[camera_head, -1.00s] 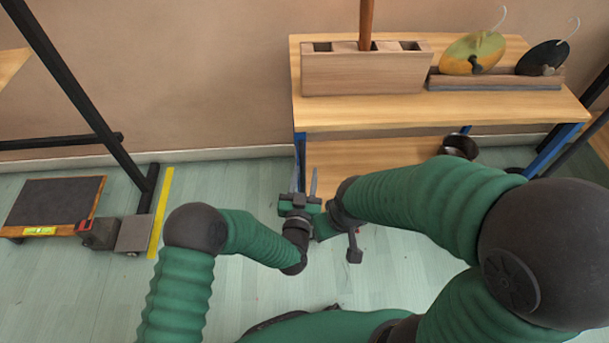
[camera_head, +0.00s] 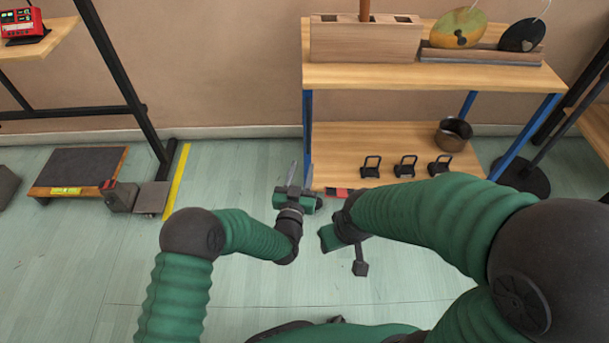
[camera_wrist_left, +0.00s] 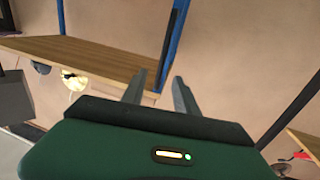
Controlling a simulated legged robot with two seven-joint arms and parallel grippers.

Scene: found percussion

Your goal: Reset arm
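My left gripper (camera_head: 300,176) is in the middle of the head view, in front of the lower shelf of a wooden rack. Its two grey fingers point away from me. In the left wrist view its fingers (camera_wrist_left: 159,92) stand apart with nothing between them. My right gripper (camera_head: 345,240) is just right of the left one, at the end of the green right arm.
The wooden rack (camera_head: 400,76) holds a slotted block (camera_head: 365,42) and two discs, one yellow (camera_head: 458,28), one black (camera_head: 522,35). Its lower shelf carries a metal pot (camera_head: 453,134) and small black frames (camera_head: 405,166). A dark platform (camera_head: 78,168) lies left.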

